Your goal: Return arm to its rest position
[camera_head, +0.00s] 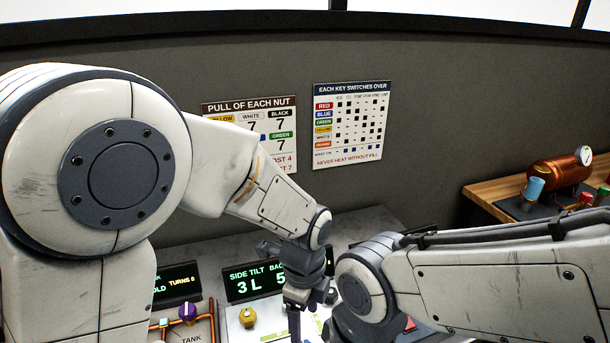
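My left arm comes in from the left, large in the foreground, and reaches down to the console. My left gripper (308,300) is small and partly covered at the bottom centre, low over the console in front of the green-lit display; whether its fingers are apart or hold anything cannot be made out. My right arm reaches in from the right, and its rounded wrist covers the console just right of my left gripper. The fingers of my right gripper cannot be seen. The two arms' ends are close together in the picture; whether they touch is unclear.
The console has a display reading "SIDE TILT 3 L" (252,283), a yellow knob (247,318) and a purple knob (187,312). Two charts, "PULL OF EACH NUT" (250,106) and "EACH KEY SWITCHES OVER" (352,125), hang on the grey wall. A copper tank (556,172) stands on a wooden bench (497,190) at right.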

